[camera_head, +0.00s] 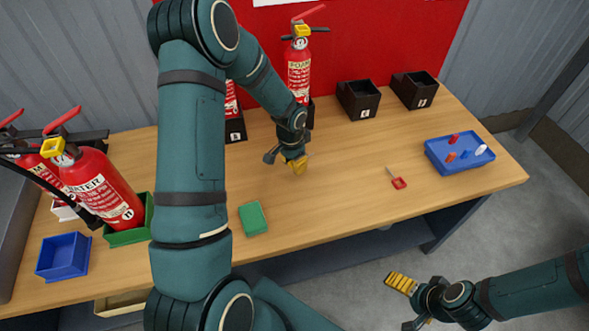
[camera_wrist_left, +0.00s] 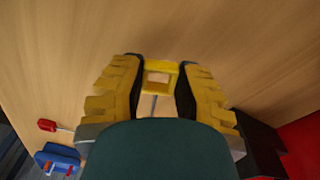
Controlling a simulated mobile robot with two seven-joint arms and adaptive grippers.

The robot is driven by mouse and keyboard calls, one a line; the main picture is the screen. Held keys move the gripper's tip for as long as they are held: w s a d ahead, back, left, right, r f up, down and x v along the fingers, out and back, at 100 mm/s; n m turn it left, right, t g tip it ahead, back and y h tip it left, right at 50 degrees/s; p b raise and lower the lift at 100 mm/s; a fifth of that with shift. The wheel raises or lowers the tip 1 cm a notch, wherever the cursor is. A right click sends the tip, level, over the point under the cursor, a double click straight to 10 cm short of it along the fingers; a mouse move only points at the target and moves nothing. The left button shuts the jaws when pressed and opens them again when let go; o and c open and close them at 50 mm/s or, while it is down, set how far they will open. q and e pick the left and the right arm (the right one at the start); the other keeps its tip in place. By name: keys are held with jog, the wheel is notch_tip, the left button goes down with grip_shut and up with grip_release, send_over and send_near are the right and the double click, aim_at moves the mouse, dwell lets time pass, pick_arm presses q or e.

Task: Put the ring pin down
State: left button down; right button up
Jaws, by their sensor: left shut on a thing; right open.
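My left gripper (camera_head: 298,164) is low over the middle of the wooden table (camera_head: 335,190). In the left wrist view it is shut on a yellow ring pin (camera_wrist_left: 160,66), with the square ring between the fingertips and a thin grey shaft running back toward the palm. The held pin cannot be made out in the head view. A red ring pin (camera_head: 399,183) lies on the table to the right; it also shows in the left wrist view (camera_wrist_left: 48,126). My right gripper (camera_head: 408,303) is open and empty, off the table's front edge at lower right.
A blue tray (camera_head: 432,158) with several small coloured pieces stands at the right. Black boxes (camera_head: 358,99) and an extinguisher (camera_head: 299,68) stand behind. A green block (camera_head: 252,218) lies in front. Extinguishers (camera_head: 105,190) and a blue bin (camera_head: 63,256) are at left.

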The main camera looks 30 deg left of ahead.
pick_arm(q)
jog(key=shift+f, duration=1.45)
jog(key=shift+b, duration=0.3)
jog(key=shift+f, duration=0.2)
jog(key=c, duration=0.8)
grip_release()
jog(key=shift+o, duration=0.2)
jog(key=shift+r, duration=0.1)
jog(key=shift+r, duration=0.3)
jog(key=r+p, duration=0.1)
jog(key=r, duration=0.6)
jog(key=r+p, duration=0.1)
jog(key=r, duration=0.3)
jog(key=shift+s+a+r+p, duration=0.15)
jog(key=shift+s+r+p, duration=0.2)
